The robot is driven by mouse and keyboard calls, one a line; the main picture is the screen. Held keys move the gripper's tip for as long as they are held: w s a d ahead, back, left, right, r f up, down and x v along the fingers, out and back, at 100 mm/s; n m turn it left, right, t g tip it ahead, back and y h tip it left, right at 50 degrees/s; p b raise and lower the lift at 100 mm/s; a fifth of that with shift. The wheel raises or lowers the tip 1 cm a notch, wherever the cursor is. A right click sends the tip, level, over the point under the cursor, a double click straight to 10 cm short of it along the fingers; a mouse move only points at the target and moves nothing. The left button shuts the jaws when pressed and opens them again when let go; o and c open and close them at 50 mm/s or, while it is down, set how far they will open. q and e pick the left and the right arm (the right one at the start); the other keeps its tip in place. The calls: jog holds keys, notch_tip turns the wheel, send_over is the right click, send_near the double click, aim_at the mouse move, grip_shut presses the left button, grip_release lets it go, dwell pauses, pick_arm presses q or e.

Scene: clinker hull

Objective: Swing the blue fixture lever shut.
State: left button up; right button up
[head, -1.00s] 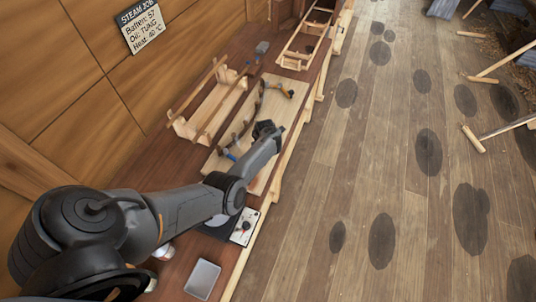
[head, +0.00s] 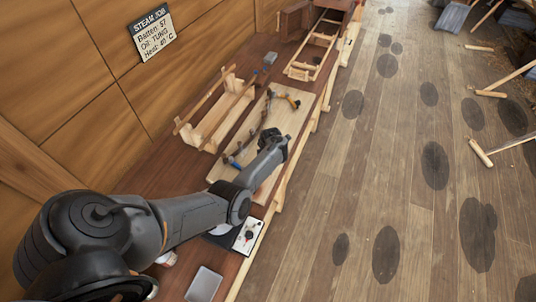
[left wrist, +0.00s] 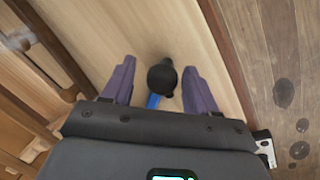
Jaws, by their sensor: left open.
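The blue fixture lever (head: 233,161) is on the pale wooden board (head: 226,172) on the bench, partly hidden by my left arm in the head view. My left gripper (head: 272,137) is above the board beside it. In the left wrist view, my open left gripper (left wrist: 160,68) has one finger on each side of a round black knob (left wrist: 162,76). A blue bar (left wrist: 153,101) shows just below the knob, partly hidden by the gripper body. I cannot tell whether either finger touches the knob. My right gripper is not in view.
An orange-and-black lever (head: 293,101) sits at the board's far end, with a curved dark strip (head: 262,115) along the board. A wooden rack (head: 215,112) stands to the left. A grey tray (head: 203,284) lies nearer.

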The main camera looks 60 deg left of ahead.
pick_arm(q)
notch_tip(320, 180, up, 10)
jog(key=d+p, duration=0.2)
jog(key=shift+s+f+p, duration=0.15)
jog(key=shift+s+p, duration=0.05)
jog(key=shift+p, duration=0.1)
jog(key=s+d+r+m+t+p, duration=0.1)
jog(key=s+d+r+m, duration=0.4)
jog(key=d+m, duration=0.5)
jog(key=s+d+r+m+t+h+p, duration=0.1)
jog(key=s+d+r+m+p, duration=0.1)
jog(key=s+d+r+m, duration=0.3)
jog(key=s+d+r+m+t+h+p, duration=0.1)
jog(key=s+d+r+m, duration=0.4)
jog(key=s+d+m, duration=0.7)
jog(key=d+m+p, duration=0.1)
jog(key=d+m, duration=0.3)
jog(key=m, duration=0.4)
jog(key=shift+d+r+m, duration=0.15)
jog(key=shift+m, duration=0.25)
